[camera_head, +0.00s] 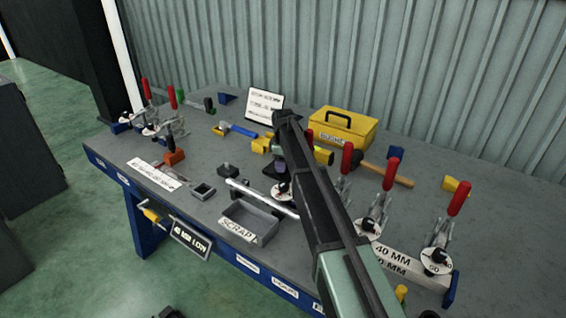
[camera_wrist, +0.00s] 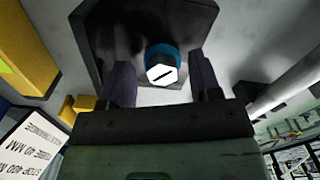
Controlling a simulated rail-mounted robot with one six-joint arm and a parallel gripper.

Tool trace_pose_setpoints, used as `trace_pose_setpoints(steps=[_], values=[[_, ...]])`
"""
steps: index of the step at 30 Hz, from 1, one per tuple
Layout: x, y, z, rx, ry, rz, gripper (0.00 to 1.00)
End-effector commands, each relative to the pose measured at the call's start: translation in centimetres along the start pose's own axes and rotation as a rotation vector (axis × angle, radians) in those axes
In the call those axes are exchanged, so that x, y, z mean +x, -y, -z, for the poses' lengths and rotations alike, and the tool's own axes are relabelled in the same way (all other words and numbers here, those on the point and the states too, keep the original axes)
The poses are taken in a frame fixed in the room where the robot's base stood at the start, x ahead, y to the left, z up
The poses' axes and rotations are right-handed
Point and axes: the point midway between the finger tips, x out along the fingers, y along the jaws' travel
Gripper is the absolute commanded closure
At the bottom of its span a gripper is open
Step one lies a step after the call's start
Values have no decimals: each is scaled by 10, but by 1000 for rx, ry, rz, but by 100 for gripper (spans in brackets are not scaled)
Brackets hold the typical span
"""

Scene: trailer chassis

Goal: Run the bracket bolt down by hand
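The bracket bolt (camera_wrist: 162,74) shows in the wrist view as a white hex head with a dark line across it and a blue collar behind it. It stands at a dark bracket-like block (camera_wrist: 100,28). My gripper (camera_wrist: 161,64) has one dark finger on each side of the bolt, with a visible gap to the head on both sides. The fingers are apart and hold nothing. In the head view my gripper (camera_head: 280,160) hangs below the end of my arm over the middle of the bench, and the bolt is hidden there.
A grey scrap tray (camera_head: 250,222) and a pale tube (camera_head: 262,197) lie near the front of the gripper. A yellow toolbox (camera_head: 342,130) and a hammer (camera_head: 385,172) lie behind and right. Red-handled clamps (camera_head: 388,175) stand at right, others at left. The bench (camera_head: 210,215) has bare patches.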

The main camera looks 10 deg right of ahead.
Motion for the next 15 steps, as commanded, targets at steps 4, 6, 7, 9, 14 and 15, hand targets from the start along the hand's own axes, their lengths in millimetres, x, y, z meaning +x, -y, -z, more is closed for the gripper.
trace_pose_setpoints(steps=[4, 6, 7, 9, 14, 15], values=[[0, 0, 0, 0, 0, 1, 43], [-1, 0, 0, 0, 0, 1, 43], [-2, 1, 0, 0, 0, 1, 43], [-9, 1, 0, 0, 1, 1, 43], [-40, 0, 0, 0, 0, 1, 43], [-51, 0, 0, 0, 0, 1, 43]])
